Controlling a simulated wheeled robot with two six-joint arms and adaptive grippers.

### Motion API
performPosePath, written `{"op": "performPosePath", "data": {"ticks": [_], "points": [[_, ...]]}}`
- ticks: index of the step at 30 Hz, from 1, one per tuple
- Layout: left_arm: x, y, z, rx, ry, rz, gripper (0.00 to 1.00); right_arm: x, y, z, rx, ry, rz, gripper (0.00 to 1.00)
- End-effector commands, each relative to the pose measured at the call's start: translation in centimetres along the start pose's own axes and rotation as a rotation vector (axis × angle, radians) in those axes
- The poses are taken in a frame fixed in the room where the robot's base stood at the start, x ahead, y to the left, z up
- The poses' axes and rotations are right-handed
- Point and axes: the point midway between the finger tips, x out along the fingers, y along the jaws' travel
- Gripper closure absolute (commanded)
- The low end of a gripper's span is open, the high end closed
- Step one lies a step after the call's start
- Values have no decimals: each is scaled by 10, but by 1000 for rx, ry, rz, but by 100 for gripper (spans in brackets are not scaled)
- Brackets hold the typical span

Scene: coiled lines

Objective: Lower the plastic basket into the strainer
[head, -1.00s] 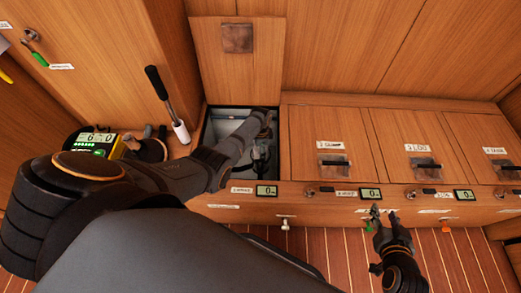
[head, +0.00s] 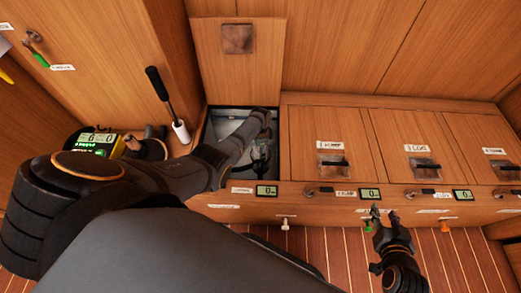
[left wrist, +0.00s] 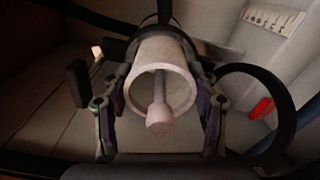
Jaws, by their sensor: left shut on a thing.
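My left arm reaches down into an open compartment in the bench, with the left gripper (head: 262,121) inside it. In the left wrist view, the left gripper (left wrist: 160,112) is shut on a pale, hollow cylinder with a central stem, which I take as the plastic basket (left wrist: 143,72). Its far end meets a dark round fitting (left wrist: 165,30), likely the strainer. How deep the basket sits in it is hidden. My right gripper (head: 384,213) is empty and open in front of the bench face.
The compartment's lid (head: 237,65) stands raised behind the opening. A black hose (left wrist: 284,95) loops at the right in the left wrist view, near a red part (left wrist: 261,108). A black-handled tool (head: 158,84) stands left of the opening. Closed lids (head: 328,130) lie to the right.

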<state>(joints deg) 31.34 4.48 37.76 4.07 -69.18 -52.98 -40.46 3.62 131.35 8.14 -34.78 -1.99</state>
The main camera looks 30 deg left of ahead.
Motion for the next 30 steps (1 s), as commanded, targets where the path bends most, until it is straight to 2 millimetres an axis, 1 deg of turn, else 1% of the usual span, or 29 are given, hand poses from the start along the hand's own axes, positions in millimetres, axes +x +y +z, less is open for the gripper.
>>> {"op": "performPosePath", "data": {"ticks": [6, 7, 12, 19, 21, 22, 23, 30], "points": [[0, 0, 0, 0, 0, 0, 79, 0, 0, 0, 0, 0, 0, 60], [0, 0, 0, 0, 0, 0, 37, 0, 0, 0, 0, 0, 0, 60], [0, 0, 0, 0, 0, 0, 14, 0, 0, 0, 0, 0, 0, 60], [0, 0, 0, 0, 0, 1, 14, 0, 0, 0, 0, 0, 0, 60], [0, 0, 0, 0, 0, 1, 4, 0, 0, 0, 0, 0, 0, 60], [0, 0, 0, 0, 0, 1, 1, 0, 0, 0, 0, 0, 0, 60], [0, 0, 0, 0, 0, 1, 0, 0, 0, 0, 0, 0, 0, 60], [0, 0, 0, 0, -1, 1, 0, 0, 0, 0, 0, 0, 0, 60]]}}
